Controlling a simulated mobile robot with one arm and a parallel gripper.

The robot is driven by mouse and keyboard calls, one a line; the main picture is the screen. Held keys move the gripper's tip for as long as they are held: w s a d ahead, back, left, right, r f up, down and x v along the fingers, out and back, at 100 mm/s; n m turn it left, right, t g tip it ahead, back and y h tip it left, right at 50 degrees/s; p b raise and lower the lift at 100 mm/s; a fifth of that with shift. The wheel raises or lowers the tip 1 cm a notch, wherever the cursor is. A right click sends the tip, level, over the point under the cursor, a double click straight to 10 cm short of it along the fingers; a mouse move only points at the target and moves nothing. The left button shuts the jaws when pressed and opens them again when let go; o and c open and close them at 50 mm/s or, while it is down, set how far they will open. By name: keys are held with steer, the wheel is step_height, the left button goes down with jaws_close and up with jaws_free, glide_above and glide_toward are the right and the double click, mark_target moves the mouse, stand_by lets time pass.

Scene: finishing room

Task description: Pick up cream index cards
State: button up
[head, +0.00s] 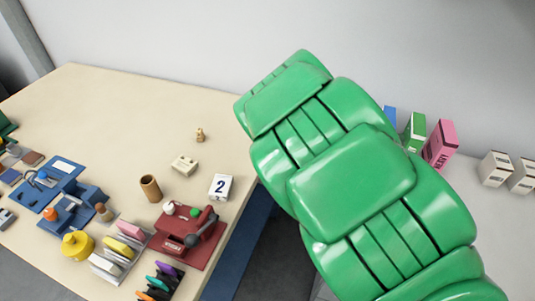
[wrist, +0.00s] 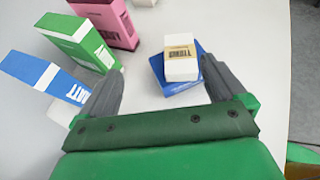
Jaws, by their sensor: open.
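A small cream block with a tan, dark-lettered band (wrist: 182,66), which looks like the cream index cards, lies on top of a blue pack (wrist: 174,88) in the wrist view. My gripper (wrist: 161,66) is open, with one grey finger on each side of the two stacked things. The right finger is close beside the cream block; the left finger stands farther off. I cannot tell whether a finger touches either one. In the head view my green arm hides the gripper and the stack.
A blue-and-white box (wrist: 45,76), a green box (wrist: 80,42) and a pink box (wrist: 106,20) stand left of my gripper on the pale surface. White boxes (head: 495,168) stand at the right. A cluttered cream table (head: 130,105) is at the left.

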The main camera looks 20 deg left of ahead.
mark_target(184, 164)
steer(key=w+a+f+n+t+y, duration=0.2)
steer(key=w+a+n+y, duration=0.35)
steer(key=a, duration=0.45)
steer(key=w+a+f+n+t+y, duration=0.15)
steer(key=w+a+n+y, duration=0.35)
steer(key=a, duration=0.6)
steer(key=a+n+g+y, duration=0.2)
steer(key=a+n+y, duration=0.55)
steer(key=a, duration=1.05)
steer(key=s+a+r+n+g+y, duration=0.25)
steer(key=s+a+n+g, duration=0.25)
steer(key=s+a+n, duration=0.4)
steer(key=s+a+r+n+g+y, duration=0.1)
steer(key=s+a+n+g+y, duration=0.3)
steer(key=s+a+n+g, duration=0.5)
steer(key=f+m+t, duration=0.1)
steer(key=f, duration=0.1)
steer(key=s+f+m+t, duration=0.1)
steer(key=f, duration=0.2)
steer(key=s+f+t, duration=0.1)
steer(key=f, duration=0.1)
steer(key=shift+d+f+m+t, duration=0.25)
steer(key=shift+d+f+m, duration=0.05)
steer(key=shift+f+m, duration=0.1)
steer(key=shift+f+x, duration=0.15)
steer(key=shift+x, duration=1.8)
steer(key=shift+f+x, duration=0.1)
steer(key=shift+x, duration=1.85)
steer(key=shift+d, duration=0.1)
